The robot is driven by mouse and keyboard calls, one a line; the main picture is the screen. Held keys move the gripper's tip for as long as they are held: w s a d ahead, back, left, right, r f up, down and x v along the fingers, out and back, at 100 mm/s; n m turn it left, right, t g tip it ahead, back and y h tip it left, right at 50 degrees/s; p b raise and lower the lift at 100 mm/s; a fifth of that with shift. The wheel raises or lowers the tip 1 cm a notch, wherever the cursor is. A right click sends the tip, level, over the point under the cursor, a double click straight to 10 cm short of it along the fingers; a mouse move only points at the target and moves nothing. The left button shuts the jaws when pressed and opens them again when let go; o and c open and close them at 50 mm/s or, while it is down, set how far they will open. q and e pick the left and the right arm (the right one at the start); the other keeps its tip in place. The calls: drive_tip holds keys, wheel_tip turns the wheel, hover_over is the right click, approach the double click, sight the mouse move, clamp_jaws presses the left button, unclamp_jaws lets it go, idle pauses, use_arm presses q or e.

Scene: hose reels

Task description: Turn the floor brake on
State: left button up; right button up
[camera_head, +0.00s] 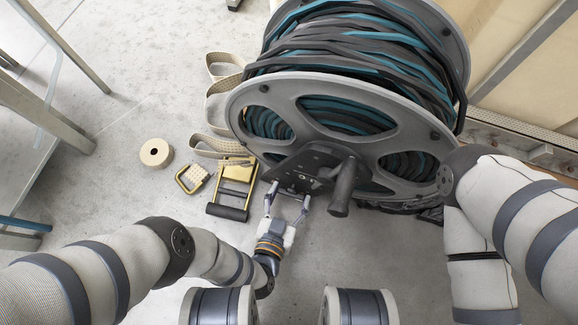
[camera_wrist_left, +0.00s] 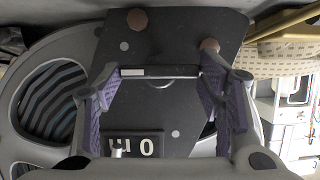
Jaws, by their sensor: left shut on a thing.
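A big hose reel (camera_head: 345,110) with grey flanges holds black and teal hose. In the left wrist view the black plate (camera_wrist_left: 165,40) carries a window with white marks (camera_wrist_left: 135,145) and a thin dark bar (camera_wrist_left: 175,72). I take this bar to be the floor brake's slider. My left gripper (camera_head: 288,195) is at the plate's lower edge. Its purple-padded fingers (camera_wrist_left: 165,95) stand on both sides of the bar, shut on it. My right gripper is not in view.
A tape roll (camera_head: 155,153), a beige strap (camera_head: 222,100), a yellow buckle (camera_head: 192,178) and a yellow-and-black frame (camera_head: 233,188) lie on the floor left of the reel. A metal-legged table (camera_head: 45,110) stands at left. Wooden panels are at upper right.

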use_arm(q)
drive_tip(key=shift+w, duration=0.15)
drive_tip(key=o, duration=1.1)
drive_tip(key=shift+o, duration=0.2)
